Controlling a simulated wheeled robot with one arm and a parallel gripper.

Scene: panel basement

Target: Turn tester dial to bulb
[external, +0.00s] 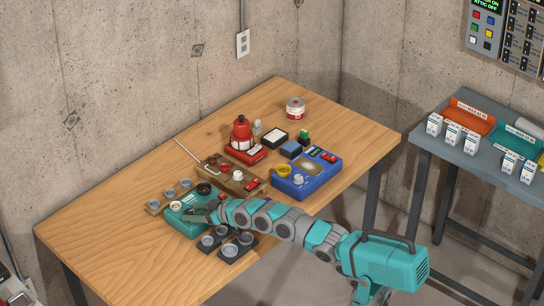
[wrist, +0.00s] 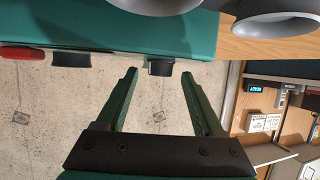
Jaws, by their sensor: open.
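The teal tester (external: 181,226) sits at the front left of the wooden table. It has a pale round part and a dark round part on top. In the wrist view the teal body (wrist: 120,38) fills the upper left. A black knob (wrist: 158,66) sticks out from its edge. My gripper (external: 197,213) is at the tester, low over it. In the wrist view its two green fingers are apart, with the knob between their tips; contact cannot be told. Dial markings, including any bulb mark, cannot be read.
Grey round cups (external: 235,248) stand close in front of the tester, and several more stand behind it. The table's left end is clear.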

